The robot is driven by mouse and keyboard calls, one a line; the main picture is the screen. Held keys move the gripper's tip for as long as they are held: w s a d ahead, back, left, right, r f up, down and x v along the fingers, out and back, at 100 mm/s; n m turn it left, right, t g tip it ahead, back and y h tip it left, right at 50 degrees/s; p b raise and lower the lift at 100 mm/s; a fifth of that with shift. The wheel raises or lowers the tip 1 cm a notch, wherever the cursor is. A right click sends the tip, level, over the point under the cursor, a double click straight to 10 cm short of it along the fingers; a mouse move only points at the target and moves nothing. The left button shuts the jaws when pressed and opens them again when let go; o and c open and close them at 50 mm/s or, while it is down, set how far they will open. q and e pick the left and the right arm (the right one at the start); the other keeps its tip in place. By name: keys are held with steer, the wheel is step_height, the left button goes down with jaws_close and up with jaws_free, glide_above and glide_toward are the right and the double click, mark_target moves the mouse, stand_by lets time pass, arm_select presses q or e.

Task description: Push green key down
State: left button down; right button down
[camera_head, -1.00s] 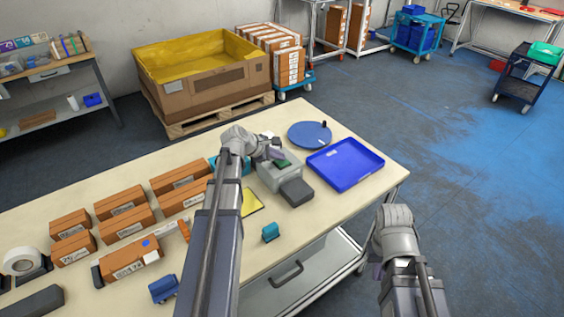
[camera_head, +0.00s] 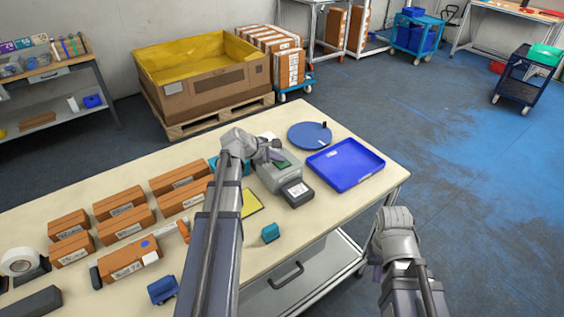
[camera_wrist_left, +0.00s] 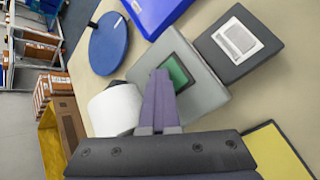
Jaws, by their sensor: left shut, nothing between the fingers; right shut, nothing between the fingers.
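The green key (camera_head: 283,163) is a dark green square set in the top of a grey machine (camera_head: 268,178) on the table. In the left wrist view the green key (camera_wrist_left: 180,70) shows just right of my left fingertips. My left gripper (camera_head: 277,154) is shut and empty, with its purple fingers (camera_wrist_left: 160,78) over the machine top beside the key. I cannot tell whether they touch it. A dark pad (camera_wrist_left: 236,66) at the machine's front carries a white printed label (camera_wrist_left: 238,40). My right gripper (camera_head: 376,273) is shut and empty, off the table's front edge and partly hidden by its wrist.
A blue tray (camera_head: 345,158) and a round blue disc (camera_head: 309,135) lie beyond and right of the machine. A white roll (camera_wrist_left: 114,110) is beside it. A yellow-faced pad (camera_head: 250,204) and a small teal object (camera_head: 270,232) lie nearer. Several brown boxes (camera_head: 128,257) fill the left.

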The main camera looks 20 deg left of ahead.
mark_target(279, 164)
arm_select(q)
steer(key=shift+r, duration=0.1)
steer(key=shift+r+p, duration=0.95)
steer(key=shift+p, duration=0.1)
step_height(279, 164, up, 5)
steer(key=p, duration=0.5)
